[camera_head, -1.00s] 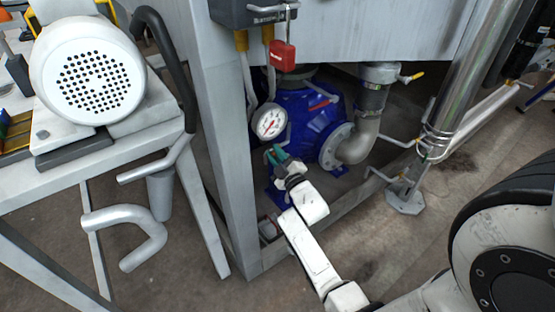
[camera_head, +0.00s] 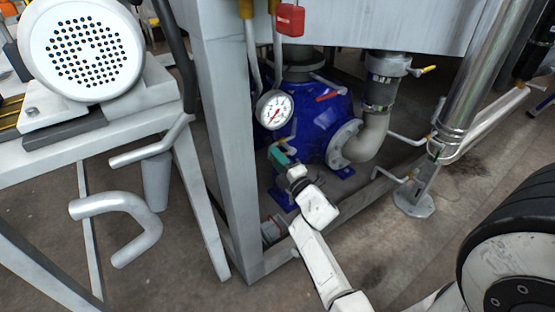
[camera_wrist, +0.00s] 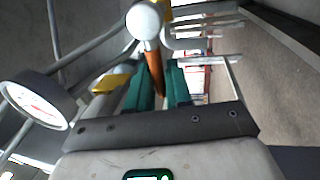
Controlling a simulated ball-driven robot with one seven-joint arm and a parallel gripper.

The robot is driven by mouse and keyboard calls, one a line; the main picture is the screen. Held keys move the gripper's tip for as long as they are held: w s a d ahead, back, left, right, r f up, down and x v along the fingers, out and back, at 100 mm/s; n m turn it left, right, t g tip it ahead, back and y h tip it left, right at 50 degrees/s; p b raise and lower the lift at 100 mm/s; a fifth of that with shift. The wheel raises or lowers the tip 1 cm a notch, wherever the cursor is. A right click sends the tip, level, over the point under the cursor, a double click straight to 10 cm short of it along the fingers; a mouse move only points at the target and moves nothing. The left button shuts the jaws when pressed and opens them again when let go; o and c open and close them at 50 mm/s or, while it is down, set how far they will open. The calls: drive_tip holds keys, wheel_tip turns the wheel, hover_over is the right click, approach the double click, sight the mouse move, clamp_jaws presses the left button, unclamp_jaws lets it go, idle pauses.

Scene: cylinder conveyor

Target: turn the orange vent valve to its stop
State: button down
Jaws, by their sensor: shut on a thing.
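My gripper (camera_head: 280,156) has teal fingers and is just below the round pressure gauge (camera_head: 274,109), in front of the blue pump. In the wrist view my gripper (camera_wrist: 159,92) is shut on the orange vent valve (camera_wrist: 154,68). The valve's orange handle runs between the two teal fingers, its far end at a white round knob or pipe end. In the head view the valve is too small and too covered by the gripper to make out. How far the handle is turned cannot be told.
The gauge (camera_wrist: 38,98) is close on the left in the wrist view. The blue pump (camera_head: 312,120) stands behind the gripper. A grey frame post (camera_head: 231,150) is close on the left. A steel column (camera_head: 472,85) and bare floor lie to the right.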

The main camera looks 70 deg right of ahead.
drive_tip(key=shift+a+f, duration=0.1)
drive_tip(key=shift+f, duration=0.1)
idle(0.3)
drive_tip(key=c, duration=1.2)
unclamp_jaws()
drive_tip(key=shift+r, duration=0.1)
drive_tip(key=p+v, duration=0.1)
drive_tip(key=v, duration=0.9)
drive_tip(key=shift+s+a+p, duration=0.25)
drive_tip(key=shift+s+p, duration=0.05)
drive_tip(key=shift+p, duration=0.05)
